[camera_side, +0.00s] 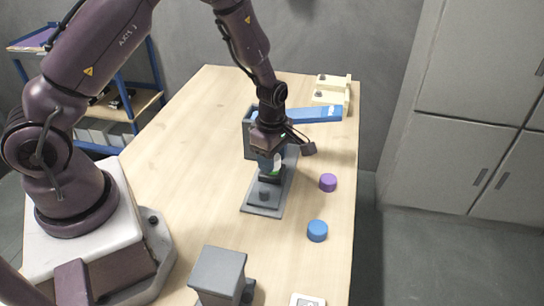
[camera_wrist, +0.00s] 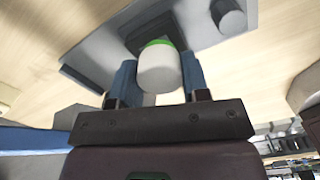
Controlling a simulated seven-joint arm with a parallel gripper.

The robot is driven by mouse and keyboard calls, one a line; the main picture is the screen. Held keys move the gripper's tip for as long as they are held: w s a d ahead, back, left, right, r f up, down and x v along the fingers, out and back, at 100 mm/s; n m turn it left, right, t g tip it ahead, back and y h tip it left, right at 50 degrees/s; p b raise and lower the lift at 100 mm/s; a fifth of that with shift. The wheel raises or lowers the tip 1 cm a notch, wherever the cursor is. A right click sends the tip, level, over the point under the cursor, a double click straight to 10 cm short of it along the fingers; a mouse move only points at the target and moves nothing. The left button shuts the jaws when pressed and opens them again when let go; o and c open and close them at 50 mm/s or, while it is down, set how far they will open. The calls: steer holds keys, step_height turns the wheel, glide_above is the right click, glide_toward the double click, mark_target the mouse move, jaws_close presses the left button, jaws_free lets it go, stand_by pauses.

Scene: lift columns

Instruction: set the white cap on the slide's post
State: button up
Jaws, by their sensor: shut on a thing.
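My gripper (camera_side: 268,163) is shut on the white cap (camera_wrist: 160,72), which sits between the two blue fingers in the wrist view and has a green band at its far end. In the side view the fingers mostly hide the cap. The grey slide base (camera_side: 262,210) lies on the table below, with a dark block (camera_side: 270,178) directly under the gripper. A short grey cylinder (camera_side: 264,193) stands on the base in front of that block; it also shows in the wrist view (camera_wrist: 229,16). I cannot tell whether the cap touches what is beneath it.
A blue bar (camera_side: 314,115) reaches right behind the gripper, towards a cream fixture (camera_side: 333,90). A purple cap (camera_side: 328,182) and a blue cap (camera_side: 317,231) stand to the right. A grey block (camera_side: 218,270) is at the front. The table's left middle is clear.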

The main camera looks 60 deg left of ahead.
steer(key=shift+f, duration=0.15)
steer(key=o, duration=1.4)
steer(key=shift+c, duration=0.2)
steer(key=shift+r, duration=3.55)
